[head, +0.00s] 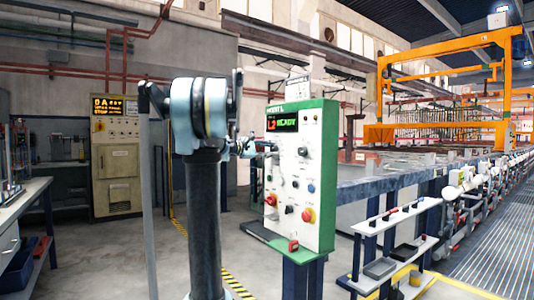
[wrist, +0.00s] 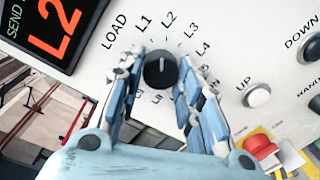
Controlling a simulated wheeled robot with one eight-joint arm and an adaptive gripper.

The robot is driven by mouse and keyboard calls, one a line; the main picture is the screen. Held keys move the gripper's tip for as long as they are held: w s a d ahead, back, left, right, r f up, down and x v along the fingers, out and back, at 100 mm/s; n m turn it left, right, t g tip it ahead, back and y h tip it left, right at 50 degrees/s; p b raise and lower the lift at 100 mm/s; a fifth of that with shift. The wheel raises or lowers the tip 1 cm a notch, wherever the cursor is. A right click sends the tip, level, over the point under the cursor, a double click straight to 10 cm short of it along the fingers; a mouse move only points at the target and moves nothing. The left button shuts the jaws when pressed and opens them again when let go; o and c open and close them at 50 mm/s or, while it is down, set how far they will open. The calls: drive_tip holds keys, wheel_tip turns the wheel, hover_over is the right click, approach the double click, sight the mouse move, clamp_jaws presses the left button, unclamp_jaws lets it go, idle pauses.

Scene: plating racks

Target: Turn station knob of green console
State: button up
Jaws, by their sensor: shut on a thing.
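The green console (head: 328,215) has a white front panel and a green edge, and stands right of my arm in the head view. Its lit display (head: 283,122) reads READY in green beside red characters. In the wrist view, the display (wrist: 50,28) shows a red L2. The black station knob (wrist: 161,72) sits inside a ring of labels including LOAD, L1, L2, L3 and L4. A small pale mark on it faces up, toward the L1–L2 side. My gripper (wrist: 163,66) is shut on the knob, with one blue finger on each side. In the head view, my gripper (head: 264,148) is at the panel's left side.
Buttons marked UP (wrist: 257,96) and DOWN are right of the knob, with a red button (wrist: 259,146) below. A low shelf stand (head: 395,222) and a blue-grey rail (head: 385,183) stand right of the console. Open floor lies left of it.

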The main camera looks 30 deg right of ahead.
drive_tip(key=shift+m, duration=0.5)
drive_tip(key=o, duration=1.1)
drive_tip(key=shift+c, duration=0.2)
drive_tip(key=shift+a, duration=0.1)
drive_tip(key=a, duration=1.2)
drive_tip(key=shift+s+r, duration=0.25)
